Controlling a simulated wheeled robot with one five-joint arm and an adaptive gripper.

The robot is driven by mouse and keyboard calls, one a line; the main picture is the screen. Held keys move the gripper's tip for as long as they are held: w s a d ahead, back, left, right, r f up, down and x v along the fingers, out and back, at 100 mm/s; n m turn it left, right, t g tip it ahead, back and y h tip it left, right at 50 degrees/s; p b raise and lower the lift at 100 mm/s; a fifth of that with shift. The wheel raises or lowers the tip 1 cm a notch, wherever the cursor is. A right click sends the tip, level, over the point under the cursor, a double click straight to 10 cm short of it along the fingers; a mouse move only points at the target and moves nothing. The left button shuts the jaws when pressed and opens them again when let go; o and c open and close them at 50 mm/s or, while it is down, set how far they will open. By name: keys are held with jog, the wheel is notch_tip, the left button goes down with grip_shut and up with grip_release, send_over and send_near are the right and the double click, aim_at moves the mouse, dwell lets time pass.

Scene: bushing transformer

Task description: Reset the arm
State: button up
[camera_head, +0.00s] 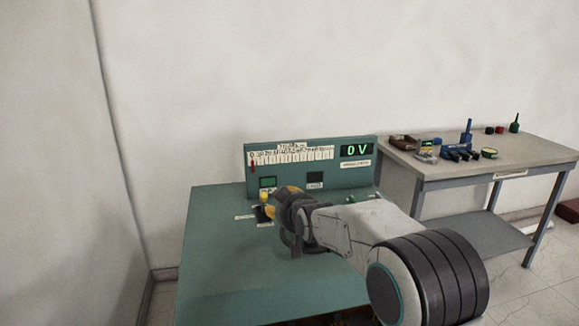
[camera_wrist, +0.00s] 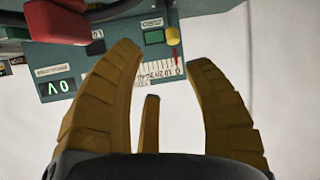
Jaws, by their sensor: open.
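My gripper (camera_wrist: 163,56) is open in the wrist view, with its yellow fingers spread and nothing between them. In the head view my gripper (camera_head: 270,208) is over the green control desk (camera_head: 215,265), close to a yellow knob (camera_head: 265,197), and my arm reaches in from the right. The wrist view is upside down and shows the upright panel (camera_wrist: 105,66) beyond the fingers. The yellow knob (camera_wrist: 172,36) shows near the right fingertip, and I cannot tell whether they touch. The display (camera_head: 357,150) reads 0 V.
A red part (camera_wrist: 57,20) shows at the upper left of the wrist view. A grey workbench (camera_head: 470,165) with several tools and small items stands at the right. A wall is behind the desk, and another is at the left. Space above the desk is clear.

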jog(key=s+d+r+m+g+h+p, duration=0.1)
jog(key=s+d+g, duration=0.1)
jog(key=s+d, duration=0.6)
jog(key=s+d+r+m+g+h+p, duration=0.1)
jog(key=s+d+g+h+p, duration=0.1)
jog(key=s+d, duration=0.65)
jog(key=s+d+f+m+g+p, duration=0.1)
jog(key=s+d+f+g, duration=0.1)
jog(key=s, duration=1.1)
jog(key=s+d+f+m+g+h+p, duration=0.1)
jog(key=s+d+f+g, duration=0.1)
jog(key=s, duration=1.2)
jog(key=shift+s+d+f+m+g, duration=0.15)
jog(key=shift+d+f+m+g, duration=0.15)
jog(key=shift+d+m+g, duration=0.15)
